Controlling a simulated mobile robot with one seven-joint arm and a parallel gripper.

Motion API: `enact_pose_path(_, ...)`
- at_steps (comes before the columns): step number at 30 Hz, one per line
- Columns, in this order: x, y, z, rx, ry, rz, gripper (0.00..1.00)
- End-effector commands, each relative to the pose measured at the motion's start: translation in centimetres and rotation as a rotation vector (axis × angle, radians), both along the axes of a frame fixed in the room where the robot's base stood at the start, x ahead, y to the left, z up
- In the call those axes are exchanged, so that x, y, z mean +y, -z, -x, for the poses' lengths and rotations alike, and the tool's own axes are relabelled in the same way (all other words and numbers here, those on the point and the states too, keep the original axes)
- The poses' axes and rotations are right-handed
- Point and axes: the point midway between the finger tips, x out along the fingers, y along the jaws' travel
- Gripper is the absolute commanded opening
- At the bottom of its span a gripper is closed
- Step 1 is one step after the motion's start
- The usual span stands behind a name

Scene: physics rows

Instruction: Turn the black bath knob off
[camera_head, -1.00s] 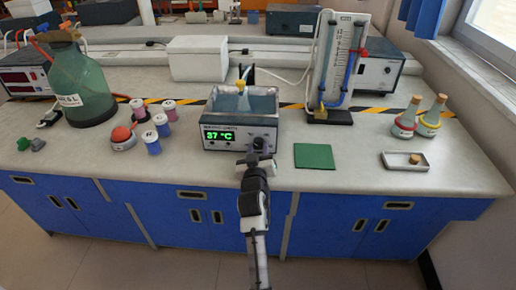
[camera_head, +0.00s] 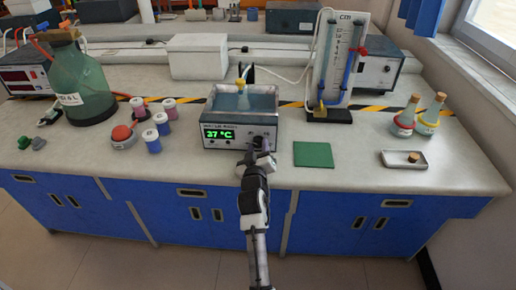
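The water bath (camera_head: 215,144) stands near the front of the bench, with a lit green display reading 37 °C on its front panel. Its open basin holds bluish water and a small flask. The black knob (camera_head: 258,142) is at the right of the front panel, small and partly hidden by my gripper. My gripper (camera_head: 257,151) is right in front of the knob, at the end of my arm reaching up from below. The fingers are too small and covered to tell whether they are open, shut or touching the knob.
A green mat (camera_head: 313,155) lies right of the bath. Several small jars (camera_head: 152,141) and a red-topped device (camera_head: 122,136) stand to its left. A manometer stand (camera_head: 330,115) is behind right, and a small tray (camera_head: 404,159) lies farther right.

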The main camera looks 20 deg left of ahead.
Motion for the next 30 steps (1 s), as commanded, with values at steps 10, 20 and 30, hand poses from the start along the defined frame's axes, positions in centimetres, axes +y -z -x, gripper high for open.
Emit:
enact_pose_path(10, 0.0, 0.0, 0.0, 0.0, 0.0, -0.001, 0.55)
enact_pose_path(20, -0.8, 0.3, 2.7, 0.002, 0.0, -0.003, 0.55)
enact_pose_path(30, -2.8, 0.4, 9.9, 0.002, 0.0, -0.001, 0.55)
